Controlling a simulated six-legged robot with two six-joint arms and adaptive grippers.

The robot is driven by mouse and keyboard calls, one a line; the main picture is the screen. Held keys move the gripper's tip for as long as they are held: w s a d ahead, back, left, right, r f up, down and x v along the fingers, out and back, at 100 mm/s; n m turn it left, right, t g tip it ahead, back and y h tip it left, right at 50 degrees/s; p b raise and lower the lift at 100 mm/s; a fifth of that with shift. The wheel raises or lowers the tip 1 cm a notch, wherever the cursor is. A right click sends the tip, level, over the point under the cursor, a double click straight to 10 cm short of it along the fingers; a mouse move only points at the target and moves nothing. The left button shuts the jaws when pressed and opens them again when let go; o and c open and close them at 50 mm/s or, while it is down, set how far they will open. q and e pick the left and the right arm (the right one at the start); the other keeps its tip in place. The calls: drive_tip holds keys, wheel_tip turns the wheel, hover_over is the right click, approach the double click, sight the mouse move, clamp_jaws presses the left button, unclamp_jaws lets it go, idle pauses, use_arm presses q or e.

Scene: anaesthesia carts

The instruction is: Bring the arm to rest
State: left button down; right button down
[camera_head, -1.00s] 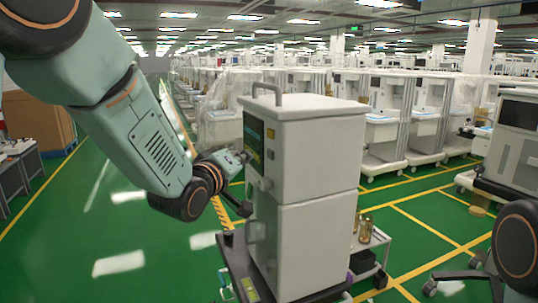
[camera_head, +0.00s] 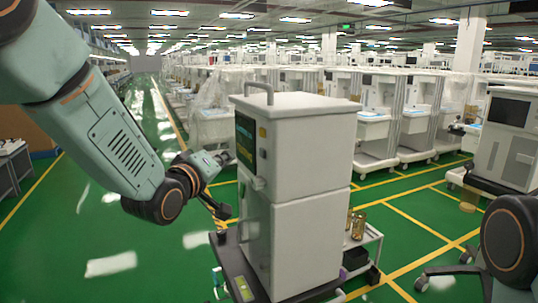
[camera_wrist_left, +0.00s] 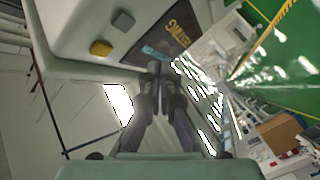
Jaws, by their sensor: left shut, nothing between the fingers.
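My left arm (camera_head: 120,145) comes in from the left in the head view, bent at a dark elbow-like joint, with its wrist beside the white cabinet. My left gripper (camera_head: 228,157) is shut and empty, close to the left side of the tall white cabinet (camera_head: 305,150), near its dark screen (camera_head: 246,145). In the left wrist view the two dark fingers (camera_wrist_left: 158,72) are together with nothing between them. The screen (camera_wrist_left: 165,40) and a yellow button (camera_wrist_left: 101,48) on the cabinet lie just past them. Whether the fingertips touch the cabinet is unclear. My right gripper is out of the picture.
The cabinet stands on a dark wheeled base (camera_head: 238,270). A small trolley (camera_head: 362,250) with amber bottles is at its right. More carts (camera_head: 375,140) fill the back. Green floor (camera_head: 105,235) is open at the left.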

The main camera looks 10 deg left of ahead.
use_arm(q)
drive_tip(key=s+a+f+m+g+y+b, duration=0.1)
drive_tip(key=s+f+m+g+b, duration=0.15)
drive_tip(key=s+f, duration=0.65)
drive_tip(key=s+f+m+g+y+b, duration=0.1)
drive_tip(key=s+f+m+g+b, duration=0.2)
drive_tip(key=f, duration=1.3)
drive_tip(key=s+a+f+m+g+b, duration=0.15)
drive_tip(key=s+f+g, duration=0.35)
drive_tip(key=f, duration=0.7)
drive_tip(key=s+f+g+b, duration=0.3)
drive_tip(key=s+f+b, duration=0.2)
drive_tip(key=s+f, duration=0.7)
drive_tip(key=s+f+g+y+b, duration=0.1)
drive_tip(key=s+f+g+b, duration=0.2)
drive_tip(key=s+f, duration=0.9)
drive_tip(key=s+b, duration=0.2)
drive_tip(key=s, duration=0.3)
drive_tip(key=shift+d+g, duration=0.1)
drive_tip(key=shift+g, duration=0.15)
drive_tip(key=shift+w, duration=0.1)
